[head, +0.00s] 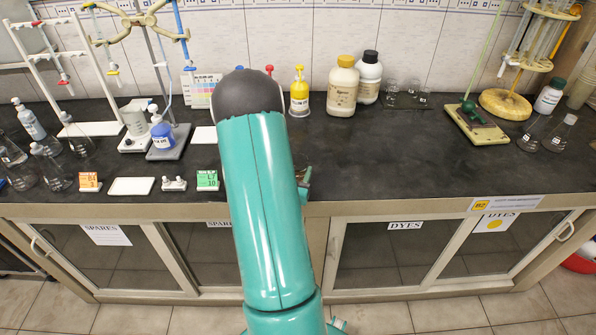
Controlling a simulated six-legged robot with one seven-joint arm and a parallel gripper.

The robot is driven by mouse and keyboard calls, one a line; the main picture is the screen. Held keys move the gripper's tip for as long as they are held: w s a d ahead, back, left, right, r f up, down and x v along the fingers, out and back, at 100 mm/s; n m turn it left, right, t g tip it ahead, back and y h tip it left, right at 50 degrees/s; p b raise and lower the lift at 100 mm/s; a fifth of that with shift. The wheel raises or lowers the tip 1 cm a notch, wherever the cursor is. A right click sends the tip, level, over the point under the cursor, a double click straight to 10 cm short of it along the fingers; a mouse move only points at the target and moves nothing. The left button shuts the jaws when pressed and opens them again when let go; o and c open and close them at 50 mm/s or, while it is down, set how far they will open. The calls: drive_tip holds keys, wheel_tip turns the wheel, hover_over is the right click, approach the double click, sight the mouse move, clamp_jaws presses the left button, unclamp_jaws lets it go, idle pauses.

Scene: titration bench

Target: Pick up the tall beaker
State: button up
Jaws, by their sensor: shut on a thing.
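My arm stands across the middle of the head view, and its dark rounded joint hides part of the bench top. My gripper's fingers are hidden behind the arm; only a small teal and dark part shows at the arm's right edge, too little to make out jaws. I cannot pick out a tall beaker for sure. One glass beaker (134,117) stands upright on a white device at the left, apart from my arm; I cannot tell whether it is the tall one. Anything behind the arm is hidden.
The dark bench top (400,155) is mostly clear right of my arm. A yellow-topped bottle (299,98), a cream jar (342,88) and a white jar (368,78) stand at the back. Flasks (557,134) stand far right. Stands, bottles and small labelled boxes (207,180) crowd the left.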

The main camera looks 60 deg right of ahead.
drive_tip(key=shift+r, duration=0.2)
drive_tip(key=shift+r, duration=1.1)
drive_tip(key=w+a+r, duration=0.6)
drive_tip(key=a+r, duration=0.4)
drive_tip(key=a, duration=0.2)
drive_tip(key=shift+w+a+r, duration=0.15)
idle(1.4)
